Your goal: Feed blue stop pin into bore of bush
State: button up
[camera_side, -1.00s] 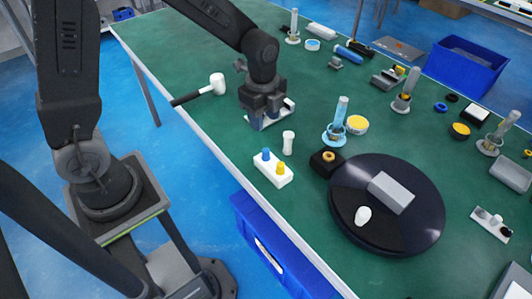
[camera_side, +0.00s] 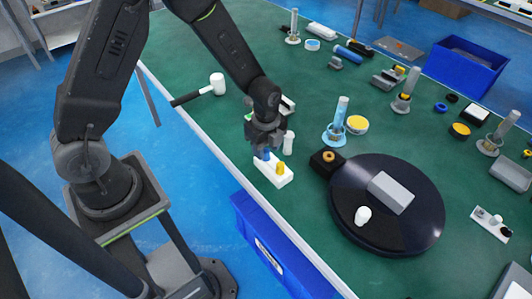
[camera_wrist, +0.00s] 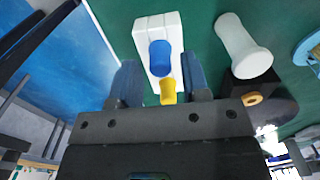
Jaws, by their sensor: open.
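The blue stop pin (camera_wrist: 160,55) stands in a white block (camera_wrist: 153,24) beside a yellow pin (camera_wrist: 167,92). In the side view the blue pin (camera_side: 266,154) is partly hidden by my gripper (camera_side: 263,149), which is just above that end of the white block (camera_side: 270,176). In the wrist view my open gripper (camera_wrist: 160,78) has one finger on each side of the pins, with nothing clamped. A black block (camera_side: 322,165) with an orange ring (camera_side: 328,157), which looks like the bush, sits to the right. The ring also shows in the wrist view (camera_wrist: 252,99).
A white flared cylinder (camera_side: 289,143) stands close to my gripper. A dark round turntable (camera_side: 420,222) carries a grey block (camera_side: 391,192) and a white piece (camera_side: 363,215). A mallet (camera_side: 217,84) lies near the table edge. Green tabletop around the white block is mostly free.

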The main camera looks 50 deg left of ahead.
aim_at(266, 150)
jog(key=shift+f, duration=0.4)
jog(key=c, duration=0.6)
jog(key=shift+c, duration=0.3)
notch_tip(266, 150, up, 7)
jog(key=shift+r, duration=0.1)
